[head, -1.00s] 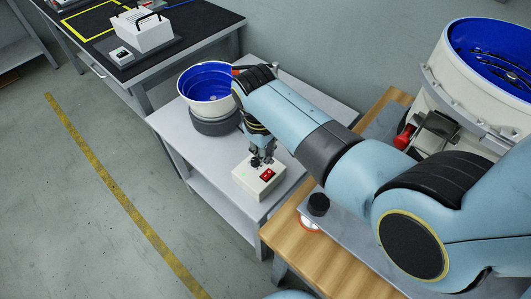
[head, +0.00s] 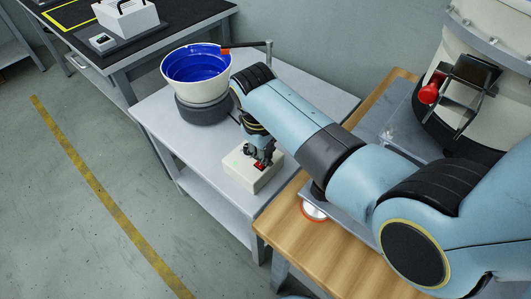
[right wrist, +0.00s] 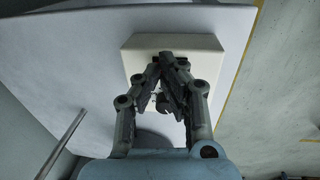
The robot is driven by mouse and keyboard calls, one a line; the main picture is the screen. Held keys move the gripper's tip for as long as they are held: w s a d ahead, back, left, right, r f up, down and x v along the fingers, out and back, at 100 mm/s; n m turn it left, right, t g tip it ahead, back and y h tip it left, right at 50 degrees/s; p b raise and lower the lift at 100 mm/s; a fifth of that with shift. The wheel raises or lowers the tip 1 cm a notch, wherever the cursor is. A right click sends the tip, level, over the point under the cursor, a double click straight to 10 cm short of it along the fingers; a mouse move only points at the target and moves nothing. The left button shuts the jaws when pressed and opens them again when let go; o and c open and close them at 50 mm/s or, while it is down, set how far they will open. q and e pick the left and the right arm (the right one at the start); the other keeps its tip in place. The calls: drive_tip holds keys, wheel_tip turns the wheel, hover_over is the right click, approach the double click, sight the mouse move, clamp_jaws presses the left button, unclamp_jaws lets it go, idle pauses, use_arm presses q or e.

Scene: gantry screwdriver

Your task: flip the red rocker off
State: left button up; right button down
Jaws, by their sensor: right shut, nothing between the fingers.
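The white switch box (head: 240,171) sits on the grey table with the red rocker (head: 259,167) on its top face. My right gripper (head: 262,161) is shut and empty, pointing down at the box, with its fingertips at the rocker and covering much of it. I cannot tell whether they touch. In the right wrist view the shut fingertips (right wrist: 168,57) are over the cream box (right wrist: 205,43), and only a small dark red bit shows beside them. Which way the rocker is tipped is hidden. My left gripper is not in view.
A feeder bowl with a blue inside (head: 197,65) stands behind the box on the grey table (head: 160,118). A wooden bench (head: 300,235) is at the right, near a larger machine with a red knob (head: 429,93). The table's front edge is close to the box.

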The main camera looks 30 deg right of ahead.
drive_tip(key=shift+d+f, duration=0.1)
drive_tip(key=shift+d, duration=0.1)
drive_tip(key=shift+a+f+y, duration=0.1)
drive_tip(key=shift+f+y, duration=0.05)
drive_tip(key=shift+y, duration=0.15)
drive_tip(key=shift+a, duration=0.1)
